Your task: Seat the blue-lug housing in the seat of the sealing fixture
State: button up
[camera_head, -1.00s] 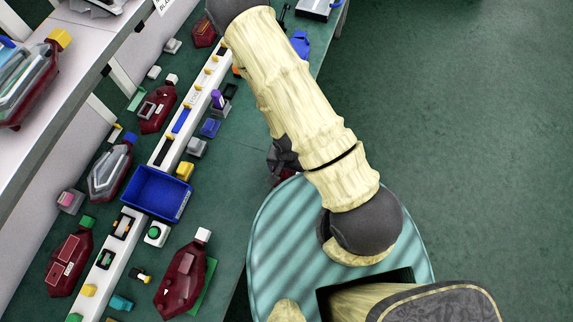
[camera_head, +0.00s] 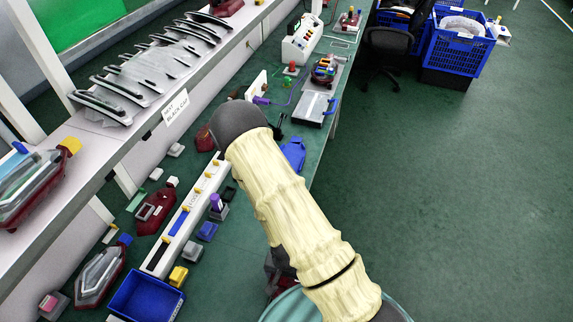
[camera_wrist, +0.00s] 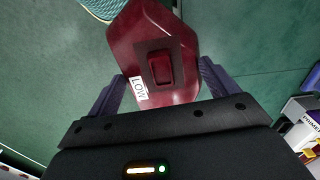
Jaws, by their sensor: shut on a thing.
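My gripper (camera_wrist: 160,82) is shut on a dark red housing (camera_wrist: 150,28) in the wrist view. The housing has a raised rectangular block and a white "LOW" label, and its lug is out of sight, so I cannot tell the lug's colour. In the head view my arm mostly hides the gripper. A red housing with a clear lens and a blue lug (camera_head: 100,277) lies on the bench at lower left. A grey device with a blue handle (camera_head: 314,108) stands farther along the bench; I cannot tell whether it is the sealing fixture.
A blue bin (camera_head: 146,298) and a white strip with coloured clips (camera_head: 185,222) lie on the green bench (camera_head: 240,225). A white control box (camera_head: 301,40) stands farther back. A chair (camera_head: 392,50) and blue crates (camera_head: 458,45) stand beyond. The floor at right is clear.

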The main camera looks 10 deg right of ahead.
jog(key=w, duration=0.3)
jog(key=w+d+n, duration=0.1)
jog(key=w, duration=0.2)
jog(key=w+n, duration=0.1)
jog(key=w, duration=0.2)
jog(key=shift+w+d+r, duration=0.2)
jog(key=shift+w+d, duration=0.15)
jog(key=shift+d, duration=0.05)
jog(key=w+d+r+n, duration=0.3)
jog(key=w+d, duration=0.3)
jog(key=w, duration=0.3)
jog(key=shift+w+r, duration=0.15)
jog(key=shift+r, duration=0.25)
